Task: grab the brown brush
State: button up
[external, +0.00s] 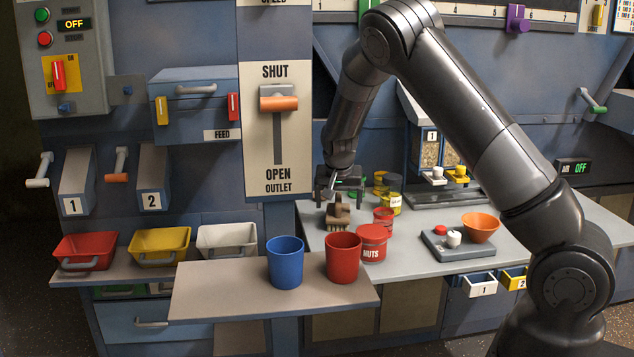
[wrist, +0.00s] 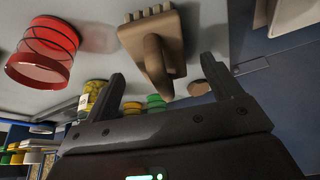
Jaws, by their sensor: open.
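In the wrist view the brush (wrist: 155,45) has a row of blocky bristles and a handle that points toward my gripper. My gripper (external: 340,188) is just above and behind the brush in the external view. In the wrist view my gripper (wrist: 172,92) is open, with the brush handle's end between and a little beyond its two fingertips. I cannot tell whether the fingers touch the brush.
A red ringed container (wrist: 45,50) stands close beside the brush. A red NUTS can (external: 372,243), yellow cans (external: 390,203) and a scale with an orange bowl (external: 480,226) are to the right. Blue (external: 285,262) and red (external: 343,258) cups stand on the front shelf.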

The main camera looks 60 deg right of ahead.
jog(key=x, duration=0.4)
jog(key=shift+a+f, duration=0.1)
jog(key=shift+f, duration=0.15)
jog(key=shift+c, duration=0.4)
jog(key=c, duration=1.1)
